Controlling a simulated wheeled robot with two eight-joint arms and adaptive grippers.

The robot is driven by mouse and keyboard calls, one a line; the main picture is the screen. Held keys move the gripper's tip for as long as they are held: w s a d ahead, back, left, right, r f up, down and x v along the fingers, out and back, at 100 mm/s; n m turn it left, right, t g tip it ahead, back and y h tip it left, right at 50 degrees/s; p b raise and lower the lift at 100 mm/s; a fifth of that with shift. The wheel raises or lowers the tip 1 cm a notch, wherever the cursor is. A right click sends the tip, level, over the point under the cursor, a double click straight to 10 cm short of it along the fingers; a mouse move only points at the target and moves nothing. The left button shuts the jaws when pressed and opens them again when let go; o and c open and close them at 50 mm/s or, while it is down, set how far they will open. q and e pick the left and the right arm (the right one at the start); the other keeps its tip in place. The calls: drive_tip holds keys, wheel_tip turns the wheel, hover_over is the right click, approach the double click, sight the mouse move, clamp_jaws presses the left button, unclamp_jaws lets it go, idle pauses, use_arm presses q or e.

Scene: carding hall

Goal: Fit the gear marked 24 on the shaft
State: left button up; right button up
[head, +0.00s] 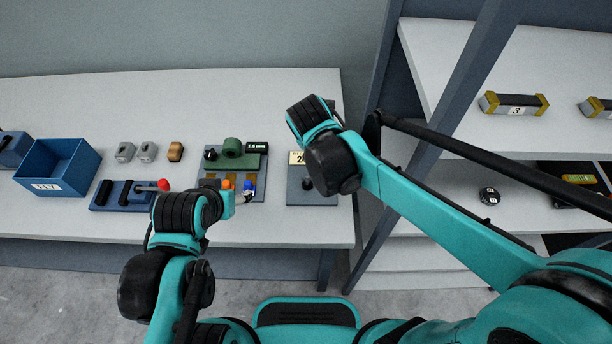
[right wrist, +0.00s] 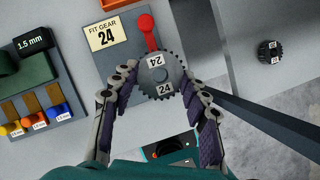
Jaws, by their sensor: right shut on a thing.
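The gear is over the grey plate (right wrist: 120,72) with the sign "FIT GEAR 24" (right wrist: 103,34). A red-knobbed lever (right wrist: 147,28) extends from beyond the gear. The shaft is not visible; I cannot tell whether the gear touches it. In the head view my right wrist hides most of this.
Left of the plate (head: 300,196) is a board with a green block (head: 232,147) and coloured handles. Farther left are a blue bin (head: 60,165) and a blue block with a red knob (head: 163,185). Another gear (head: 489,196) lies on the right shelf. A diagonal post (head: 450,90) stands between.

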drive_tip(key=b, duration=0.2)
hover_over(307, 178)
wheel_tip(307, 178, down, 3)
drive_tip(key=f, duration=0.1)
drive_tip(key=f+b, duration=0.1)
drive_tip(key=f, duration=0.2)
drive_tip(key=shift+s+a+f+b, duration=0.2)
drive_tip(key=shift+s+f+b, duration=0.05)
drive_tip(key=shift+s+b, duration=0.05)
drive_tip(key=shift+r, duration=0.1)
drive_tip(key=shift+f+b, duration=0.4)
drive_tip(key=shift+f, duration=0.2)
drive_tip(key=o, duration=1.3)
drive_tip(key=shift+c, duration=0.2)
